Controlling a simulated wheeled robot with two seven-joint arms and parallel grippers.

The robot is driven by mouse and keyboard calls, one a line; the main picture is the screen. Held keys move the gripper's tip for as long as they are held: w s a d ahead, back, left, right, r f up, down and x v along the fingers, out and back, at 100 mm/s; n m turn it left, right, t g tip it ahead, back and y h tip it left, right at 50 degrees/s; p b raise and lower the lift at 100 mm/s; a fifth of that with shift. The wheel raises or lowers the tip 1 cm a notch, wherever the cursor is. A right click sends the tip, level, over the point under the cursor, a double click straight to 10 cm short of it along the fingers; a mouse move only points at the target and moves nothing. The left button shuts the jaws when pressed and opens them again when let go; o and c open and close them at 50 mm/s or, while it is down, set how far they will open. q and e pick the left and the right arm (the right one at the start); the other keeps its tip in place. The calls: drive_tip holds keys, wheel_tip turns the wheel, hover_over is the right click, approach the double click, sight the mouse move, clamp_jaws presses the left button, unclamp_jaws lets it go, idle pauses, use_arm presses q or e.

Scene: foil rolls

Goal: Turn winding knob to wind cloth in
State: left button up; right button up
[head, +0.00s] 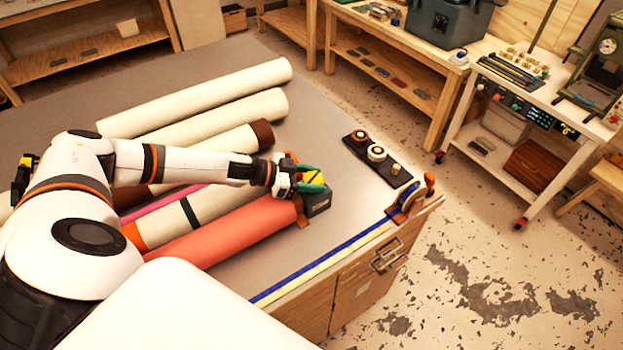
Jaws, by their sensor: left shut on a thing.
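My left gripper (299,183) is at the right end of the cloth rolls, shut on a small part at the top of a dark box (319,203). That part appears to be the winding knob, but the fingers mostly hide it. Green shows at the fingertips, and I cannot tell whether it is finger or knob. The box sits on the grey table (335,235), beside the end of a coral-red cloth roll (235,230) with a brown tab. My right gripper is not in view.
Several cream rolls (200,97) lie behind my left arm. A black tray (378,158) with small round items is to the right. An orange-handled tool (408,200) stands at the table corner, by a blue-edged strip (320,265). Bare tabletop lies between box and tray.

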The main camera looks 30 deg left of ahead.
use_arm(q)
drive_tip(key=shift+w+m+g+h, duration=0.15)
drive_tip(key=shift+m+g+h, duration=0.5)
drive_tip(key=shift+m, duration=0.25)
drive_tip(key=shift+f+m+g+h+b, duration=0.2)
drive_tip(key=shift+m+g+h+b, duration=0.45)
drive_tip(key=shift+m+g, duration=0.35)
drive_tip(key=shift+o, duration=0.2)
drive_tip(key=m+g+b, duration=0.2)
drive_tip(key=g+b, duration=0.1)
drive_tip(key=m+g+h+b, duration=0.1)
drive_tip(key=m+g+b, duration=0.2)
drive_tip(key=b, duration=0.1)
drive_tip(key=shift+d+f, duration=0.1)
drive_tip(key=shift+f, duration=0.1)
drive_tip(key=shift+r+m+g+b, duration=0.15)
drive_tip(key=shift+m+g+b, duration=0.75)
drive_tip(key=shift+g+b, duration=0.3)
drive_tip(key=shift+c, duration=0.2)
drive_tip(key=shift+s, duration=0.2)
drive_tip(key=o, duration=1)
drive_tip(key=shift+w+d+r, duration=0.1)
drive_tip(key=shift+d, duration=0.05)
